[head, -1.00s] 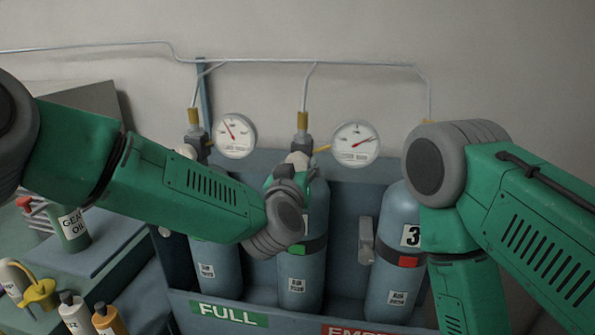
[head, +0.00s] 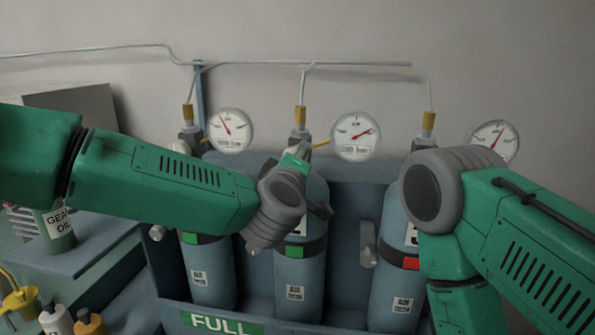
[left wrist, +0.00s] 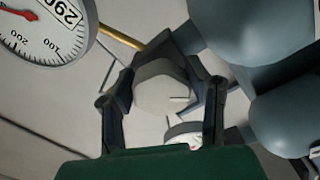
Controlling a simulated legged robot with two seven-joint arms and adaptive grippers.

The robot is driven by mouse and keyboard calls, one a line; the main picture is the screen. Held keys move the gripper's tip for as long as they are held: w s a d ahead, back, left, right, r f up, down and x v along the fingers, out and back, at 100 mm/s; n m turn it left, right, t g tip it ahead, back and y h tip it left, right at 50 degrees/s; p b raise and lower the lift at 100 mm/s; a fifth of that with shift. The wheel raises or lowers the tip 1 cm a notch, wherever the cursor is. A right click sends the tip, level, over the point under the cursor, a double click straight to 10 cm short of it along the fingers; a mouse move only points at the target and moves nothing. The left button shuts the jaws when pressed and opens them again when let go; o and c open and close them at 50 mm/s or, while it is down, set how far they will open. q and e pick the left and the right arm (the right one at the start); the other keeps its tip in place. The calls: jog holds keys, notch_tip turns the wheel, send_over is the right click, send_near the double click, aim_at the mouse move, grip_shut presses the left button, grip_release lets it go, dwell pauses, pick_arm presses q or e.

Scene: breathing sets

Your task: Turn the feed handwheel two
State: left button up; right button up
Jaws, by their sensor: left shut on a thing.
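The middle cylinder (head: 300,270) stands in the rack between two others, with a green band tag. Its number label is mostly covered by my left wrist. Its pale, many-sided handwheel (left wrist: 162,88) shows in the left wrist view, between the two dark fingers of my left gripper (left wrist: 163,100), which is shut on it. In the head view my left gripper (head: 297,155) is at the valve on top of that cylinder, and it hides the handwheel there. My right arm reaches in from the right in front of the right cylinder. Its gripper is out of the picture.
Pressure gauges (head: 356,136) and thin pipes line the wall behind. The left cylinder (head: 210,270) and right cylinder (head: 395,275) stand close on either side. A bench with bottles (head: 57,320) and a gear oil container (head: 58,232) is at left.

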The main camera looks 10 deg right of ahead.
pick_arm(q)
jog(key=n+b, duration=0.4)
jog(key=n, duration=0.2)
jog(key=shift+f+n, duration=0.1)
jog(key=shift+n, duration=0.2)
jog(key=n+b, duration=0.4)
jog(key=n, duration=0.1)
jog(key=shift+w, duration=0.1)
jog(key=n+b, duration=0.4)
jog(key=n, duration=0.2)
jog(key=shift+a, duration=0.15)
jog(key=n+b, duration=0.4)
jog(key=n, duration=0.1)
jog(key=shift+w+a, duration=0.1)
jog(key=n+b, duration=0.4)
jog(key=n, duration=0.1)
jog(key=shift+a+n+b, duration=0.15)
jog(key=shift+n+b, duration=0.25)
jog(key=n+b, duration=0.4)
jog(key=n, duration=0.1)
jog(key=shift+w, duration=0.1)
jog(key=n+b, duration=0.3)
jog(key=n, duration=0.2)
jog(key=shift+a+f+n+b, duration=0.1)
jog(key=shift+f+n+b, duration=0.05)
jog(key=shift+n+b, duration=0.2)
jog(key=n+b, duration=0.2)
jog(key=n, duration=0.3)
jog(key=shift+n+b, duration=0.25)
jog(key=shift+b, duration=0.15)
